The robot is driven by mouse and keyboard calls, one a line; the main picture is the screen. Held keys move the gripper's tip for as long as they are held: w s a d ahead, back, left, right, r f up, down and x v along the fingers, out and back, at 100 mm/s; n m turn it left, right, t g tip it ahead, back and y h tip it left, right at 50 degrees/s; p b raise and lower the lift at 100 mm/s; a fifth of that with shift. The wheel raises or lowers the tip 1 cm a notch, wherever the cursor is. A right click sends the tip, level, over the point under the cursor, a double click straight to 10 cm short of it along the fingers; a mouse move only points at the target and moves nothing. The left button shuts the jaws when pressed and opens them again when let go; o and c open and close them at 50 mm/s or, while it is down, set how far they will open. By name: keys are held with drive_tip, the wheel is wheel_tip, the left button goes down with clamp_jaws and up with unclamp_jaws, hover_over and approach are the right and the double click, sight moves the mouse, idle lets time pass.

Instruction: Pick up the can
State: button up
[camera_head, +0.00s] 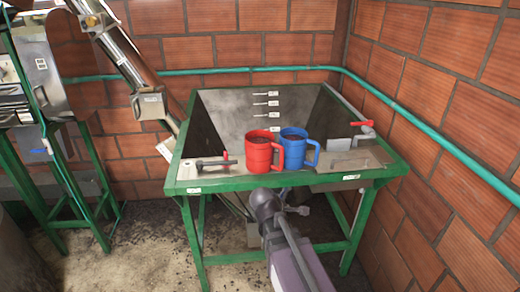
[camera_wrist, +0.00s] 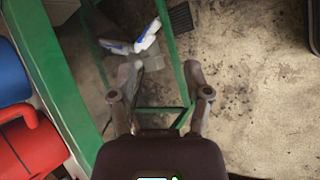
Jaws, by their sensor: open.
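A red mug-like can with a handle (camera_head: 259,152) and a blue one (camera_head: 293,147) stand upright side by side at the front edge of the hopper table. In the wrist view the red one (camera_wrist: 35,150) and the blue one (camera_wrist: 12,75) are cut off at the left edge. I cannot tell which of them is the can. My gripper (camera_wrist: 162,70) is open and empty, its fingers pointing past the green frame over the floor, to the right of both vessels. In the head view my arm is in front of the table, below the vessels.
The metal hopper (camera_head: 215,105) has a green frame (camera_head: 350,179) and opens behind the vessels. A red-handled valve (camera_head: 367,124) is at right, a dark lever (camera_head: 210,162) at left. Brick walls and a green pipe (camera_head: 300,68) close off the back and right. Open floor (camera_head: 150,250) lies front left.

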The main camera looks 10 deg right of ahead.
drive_tip(key=w+a+r+n+t+h+p, duration=0.2)
drive_tip(key=w+a+r+n+t+p, duration=0.1)
drive_tip(key=w+r+n, duration=0.3)
drive_tip(key=n+t+h+p, duration=0.1)
drive_tip(key=n+t+p, duration=0.2)
drive_tip(key=n, duration=0.5)
approach(281, 165)
drive_tip(key=v, duration=0.3)
drive_tip(key=shift+r, duration=0.1)
drive_tip(key=shift+w+b, duration=0.15)
drive_tip(key=shift+b, duration=0.15)
drive_tip(key=b+x, duration=0.3)
drive_tip(key=x, duration=0.4)
drive_tip(key=shift+w+d+f, duration=0.4)
drive_tip(key=shift+w+d, duration=0.05)
drive_tip(key=shift+d, duration=0.05)
